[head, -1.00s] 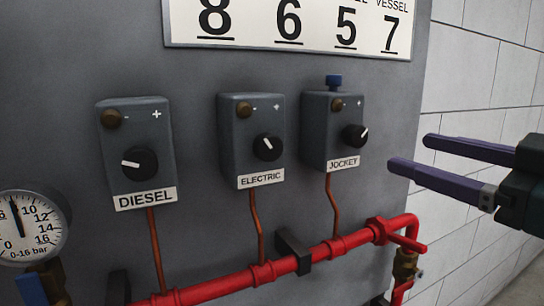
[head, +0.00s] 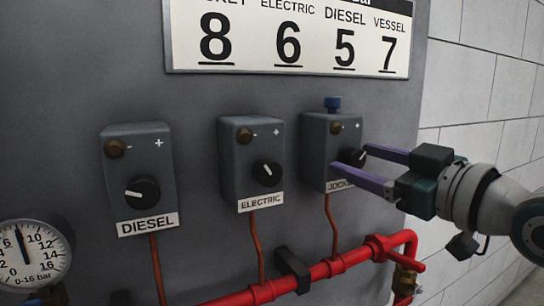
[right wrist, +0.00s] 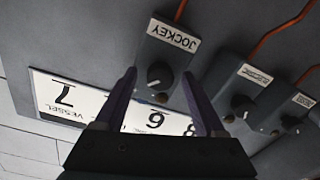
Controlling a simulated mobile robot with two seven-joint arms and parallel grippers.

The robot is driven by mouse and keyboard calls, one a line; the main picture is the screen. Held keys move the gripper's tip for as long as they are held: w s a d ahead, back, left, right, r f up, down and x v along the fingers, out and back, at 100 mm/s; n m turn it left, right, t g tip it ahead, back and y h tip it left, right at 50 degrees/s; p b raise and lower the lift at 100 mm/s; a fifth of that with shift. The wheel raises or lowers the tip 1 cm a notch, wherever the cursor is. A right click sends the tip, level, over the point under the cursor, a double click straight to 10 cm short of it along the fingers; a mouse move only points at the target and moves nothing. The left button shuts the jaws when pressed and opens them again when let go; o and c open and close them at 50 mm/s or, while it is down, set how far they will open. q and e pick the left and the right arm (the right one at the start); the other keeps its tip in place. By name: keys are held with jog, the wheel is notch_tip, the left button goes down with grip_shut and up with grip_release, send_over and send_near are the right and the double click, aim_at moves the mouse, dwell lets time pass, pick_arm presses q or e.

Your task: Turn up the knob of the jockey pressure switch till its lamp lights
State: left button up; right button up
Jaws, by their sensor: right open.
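The jockey pressure switch (head: 318,140) is a dark grey box at the right of three on the panel. Its black knob (right wrist: 160,76) shows between my right gripper's fingers in the right wrist view. In the head view the fingers partly cover the knob and the JOCKEY label. The switch's brown lamp (head: 336,127) looks dark. My right gripper (head: 350,158) is open, its purple fingers pointing at the knob, one on each side. I cannot tell whether they touch it. My left gripper is not in view.
The ELECTRIC switch (head: 252,165) and the DIESEL switch (head: 140,180) stand to the left. A blue cap (head: 333,104) tops the jockey switch. A number board (head: 290,65) hangs above. A red pipe (head: 320,270) runs below, and a pressure gauge (head: 35,255) is at lower left.

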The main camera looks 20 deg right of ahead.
jog(key=shift+c, duration=0.4)
grip_shut()
jog(key=shift+r, duration=0.1)
jog(key=shift+m+p, duration=0.4)
jog(key=shift+o, duration=0.4)
grip_release()
jog(key=shift+s, duration=0.15)
